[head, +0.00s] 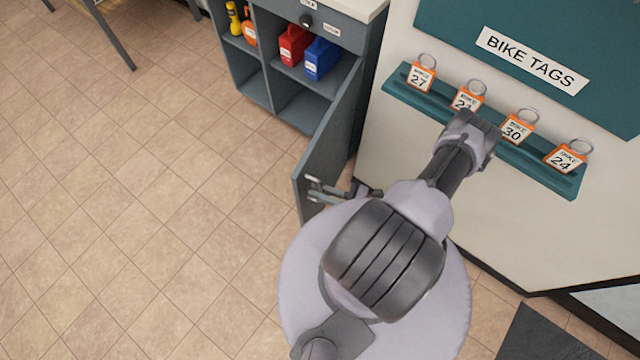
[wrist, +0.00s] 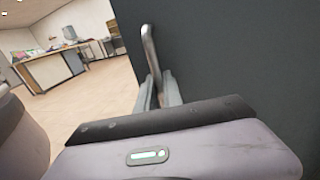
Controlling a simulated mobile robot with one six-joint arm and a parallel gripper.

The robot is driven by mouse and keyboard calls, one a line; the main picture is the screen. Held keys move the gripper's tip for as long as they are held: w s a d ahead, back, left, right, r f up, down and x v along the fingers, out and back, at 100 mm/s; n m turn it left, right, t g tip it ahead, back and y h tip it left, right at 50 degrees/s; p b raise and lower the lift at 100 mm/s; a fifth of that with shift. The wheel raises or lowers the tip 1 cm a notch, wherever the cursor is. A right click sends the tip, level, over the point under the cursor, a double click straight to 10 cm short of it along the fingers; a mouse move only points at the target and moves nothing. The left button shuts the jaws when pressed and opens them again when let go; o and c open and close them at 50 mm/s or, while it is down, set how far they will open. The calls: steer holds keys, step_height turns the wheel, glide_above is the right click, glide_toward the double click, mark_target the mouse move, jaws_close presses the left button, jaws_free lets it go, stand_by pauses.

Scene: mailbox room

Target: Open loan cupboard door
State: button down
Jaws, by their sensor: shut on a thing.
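The grey-blue loan cupboard (head: 262,75) is at the top of the head view. Its door (head: 331,140) stands swung well open, edge toward me, with shelves showing. My gripper (head: 318,190) is at the door's free end, low in the head view and partly hidden by my arm. In the wrist view the dark door face (wrist: 240,60) fills the right side. A metal bar handle (wrist: 149,48) rises between my gripper's fingers (wrist: 160,92), which are shut on it.
A red case (head: 294,44) and a blue case (head: 322,58) sit inside the cupboard. Several bike tags hang on a teal rack (head: 400,93) at right. A table leg (head: 112,38) is at upper left. Tiled floor (head: 130,190) left of the door is clear.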

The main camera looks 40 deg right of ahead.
steer(key=c, duration=1.5)
jaws_free()
steer(key=p+v, duration=0.2)
steer(key=v, duration=1.5)
steer(key=shift+s, duration=0.25)
